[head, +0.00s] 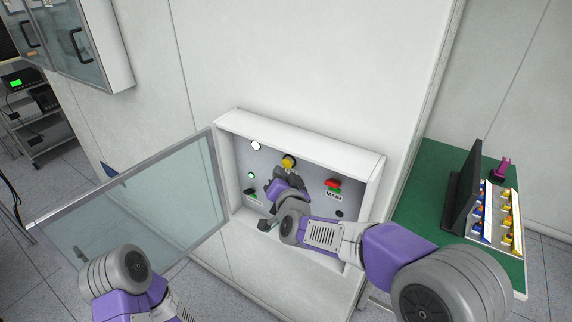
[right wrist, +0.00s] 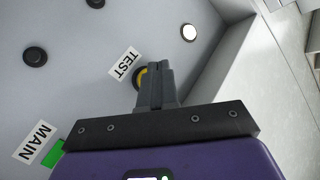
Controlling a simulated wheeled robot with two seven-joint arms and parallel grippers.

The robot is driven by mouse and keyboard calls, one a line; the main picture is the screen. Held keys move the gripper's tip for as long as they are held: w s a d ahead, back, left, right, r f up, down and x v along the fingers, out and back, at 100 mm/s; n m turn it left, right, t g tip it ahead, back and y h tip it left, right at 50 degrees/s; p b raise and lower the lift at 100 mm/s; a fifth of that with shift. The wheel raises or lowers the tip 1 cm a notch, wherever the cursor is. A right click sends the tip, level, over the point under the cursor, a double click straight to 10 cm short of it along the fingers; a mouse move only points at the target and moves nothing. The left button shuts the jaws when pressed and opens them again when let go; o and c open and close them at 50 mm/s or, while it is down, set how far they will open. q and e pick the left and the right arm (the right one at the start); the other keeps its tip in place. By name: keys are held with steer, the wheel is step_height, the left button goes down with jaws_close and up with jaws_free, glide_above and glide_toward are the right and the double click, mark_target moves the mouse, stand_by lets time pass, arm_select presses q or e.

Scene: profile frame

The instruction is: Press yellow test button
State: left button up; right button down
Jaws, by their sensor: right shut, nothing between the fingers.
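The yellow test button (head: 288,160) is on the grey panel inside an open wall box. In the right wrist view the button (right wrist: 139,78) shows beside the TEST label (right wrist: 124,65), partly hidden behind my fingers. My right gripper (head: 287,171) is shut and empty, with its fingertips at the button. In the right wrist view the closed fingertips (right wrist: 158,68) overlap the button's right side; I cannot tell whether they touch it. My left arm enters at the bottom left of the head view, but its gripper is out of view.
The box's glass door (head: 150,205) stands open to the left. A red and green MAIN switch (head: 333,185) is right of my gripper, and a white light (head: 256,146) is upper left. The box's side walls and rim enclose the panel. A green table (head: 415,225) stands at right.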

stand_by(0.5)
steer(key=shift+w+d, duration=0.25)
steer(key=shift+w, duration=0.1)
steer(key=shift+w+d+b, duration=0.4)
steer(key=shift+w+b, duration=0.1)
stand_by(0.8)
steer(key=shift+s+a, duration=0.1)
steer(key=shift+s, duration=0.05)
steer(key=shift+s+a, duration=0.5)
steer(key=shift+s, duration=0.2)
steer(key=s+a, duration=0.1)
steer(key=s, duration=0.1)
steer(key=s+a+p, duration=0.1)
steer(key=s+a, duration=0.1)
stand_by(0.6)
steer(key=shift+f, duration=0.1)
stand_by(0.5)
